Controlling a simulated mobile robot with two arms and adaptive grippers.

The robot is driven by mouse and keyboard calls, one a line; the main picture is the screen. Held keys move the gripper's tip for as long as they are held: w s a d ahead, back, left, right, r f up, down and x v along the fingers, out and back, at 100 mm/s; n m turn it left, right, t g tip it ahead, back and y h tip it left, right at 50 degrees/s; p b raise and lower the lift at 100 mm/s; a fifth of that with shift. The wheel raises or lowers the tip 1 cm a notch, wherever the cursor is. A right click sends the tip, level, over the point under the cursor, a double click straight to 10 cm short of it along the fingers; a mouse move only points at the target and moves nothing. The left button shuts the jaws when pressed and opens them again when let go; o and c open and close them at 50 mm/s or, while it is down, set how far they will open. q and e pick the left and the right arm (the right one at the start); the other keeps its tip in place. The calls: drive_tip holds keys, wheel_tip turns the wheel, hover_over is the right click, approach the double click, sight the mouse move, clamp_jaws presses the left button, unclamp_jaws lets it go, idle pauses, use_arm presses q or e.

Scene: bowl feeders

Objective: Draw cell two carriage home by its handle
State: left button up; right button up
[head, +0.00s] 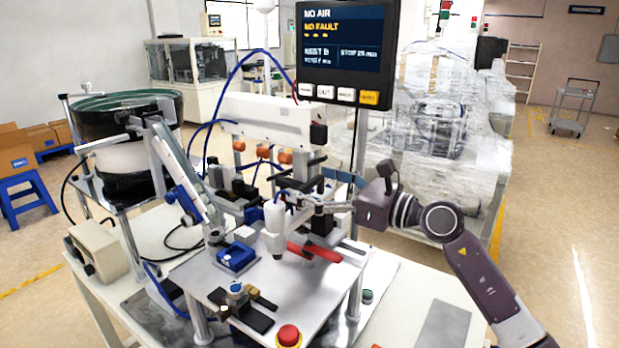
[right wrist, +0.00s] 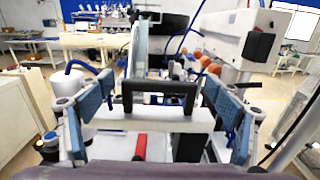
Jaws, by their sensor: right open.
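A black bridge-shaped handle (right wrist: 160,88) stands upright in the middle of the right wrist view, on a pale crosspiece (right wrist: 150,118). I cannot read a cell number on it. My right gripper (right wrist: 160,104) is open, with one blue-padded finger on each side of the handle and a visible gap on both sides. In the head view my right gripper (head: 297,202) reaches in from the right over the middle of the machine plate, among dark fixtures that hide the handle there. My left gripper is not in view.
Red bars (head: 318,250) and a white bottle-shaped part (head: 274,226) are close to the gripper. A blue block (head: 236,257) and a red button (head: 289,336) are on the plate. A display (head: 343,50) reading "NO AIR" and "NO FAULT" hangs above. A bowl feeder (head: 125,165) stands left.

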drive_tip(key=shift+w+a, duration=0.2)
drive_tip(key=shift+a, duration=0.1)
